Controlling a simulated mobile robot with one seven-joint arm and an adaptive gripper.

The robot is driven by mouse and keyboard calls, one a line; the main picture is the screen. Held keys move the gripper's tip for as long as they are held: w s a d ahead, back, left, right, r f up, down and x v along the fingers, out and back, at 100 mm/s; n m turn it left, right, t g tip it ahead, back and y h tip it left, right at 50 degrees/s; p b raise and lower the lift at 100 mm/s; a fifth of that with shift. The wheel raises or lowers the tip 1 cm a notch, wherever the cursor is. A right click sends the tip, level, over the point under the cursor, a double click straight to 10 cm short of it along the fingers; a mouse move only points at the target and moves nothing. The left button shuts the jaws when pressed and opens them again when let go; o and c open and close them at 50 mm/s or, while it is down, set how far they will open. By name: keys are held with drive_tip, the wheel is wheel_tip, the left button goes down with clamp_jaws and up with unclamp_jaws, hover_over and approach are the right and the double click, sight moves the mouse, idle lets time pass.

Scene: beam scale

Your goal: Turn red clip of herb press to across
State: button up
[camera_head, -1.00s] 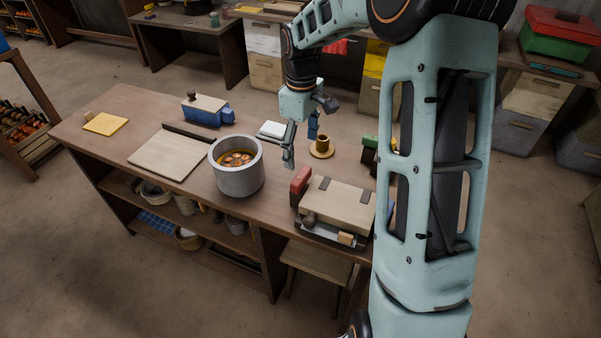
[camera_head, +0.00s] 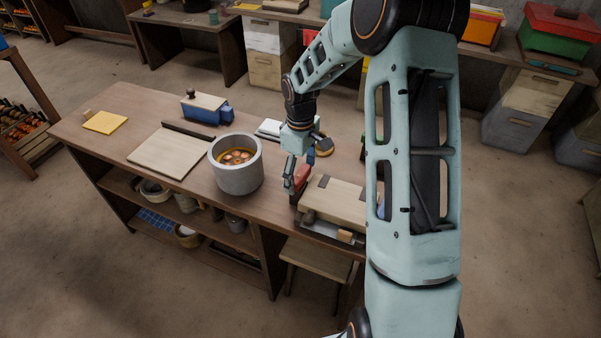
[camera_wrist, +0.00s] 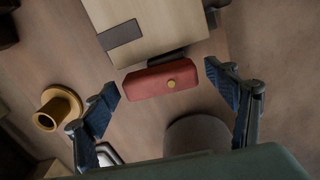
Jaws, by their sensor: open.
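The herb press (camera_head: 335,200) lies on the bench, with a pale wooden lid board and dark straps. Its red clip (camera_head: 302,177) is at the left end, partly behind my gripper. In the wrist view the red clip (camera_wrist: 150,84) lies just off the end of the pale board (camera_wrist: 150,25), its length roughly along that end edge. A round brass pin shows towards its right end. My gripper (camera_head: 296,180) is open over the clip. In the wrist view its blue-padded fingers (camera_wrist: 162,82) stand on either side of the clip, apart from it.
A grey pot (camera_head: 237,178) with orange slices stands close to the left of my gripper; its grey rim (camera_wrist: 198,128) seems to show in the wrist view. A brass holder (camera_wrist: 58,108) stands near the left finger. A pale board (camera_head: 168,155) lies farther left.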

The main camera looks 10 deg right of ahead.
drive_tip(key=c, duration=1.2)
drive_tip(key=shift+o, duration=0.2)
drive_tip(key=shift+m, duration=0.3)
drive_tip(key=m+b, duration=0.1)
drive_tip(key=m, duration=0.1)
drive_tip(key=m+b, duration=0.1)
drive_tip(key=shift+s+d+f+m, duration=0.1)
drive_tip(key=shift+s+d+m, duration=0.05)
drive_tip(key=shift+m, duration=0.25)
drive_tip(key=m, duration=0.1)
drive_tip(key=m+b, duration=0.1)
drive_tip(key=m, duration=0.1)
drive_tip(key=m+b, duration=0.1)
drive_tip(key=shift+s+m, duration=0.25)
drive_tip(key=shift+m, duration=0.05)
drive_tip(key=m, duration=0.4)
drive_tip(key=shift+s+b, duration=0.25)
drive_tip(key=shift+b, duration=0.15)
drive_tip(key=shift+s+m, duration=0.15)
drive_tip(key=shift+m, duration=1.85)
drive_tip(key=o, duration=1.2)
drive_tip(key=shift+c, duration=0.2)
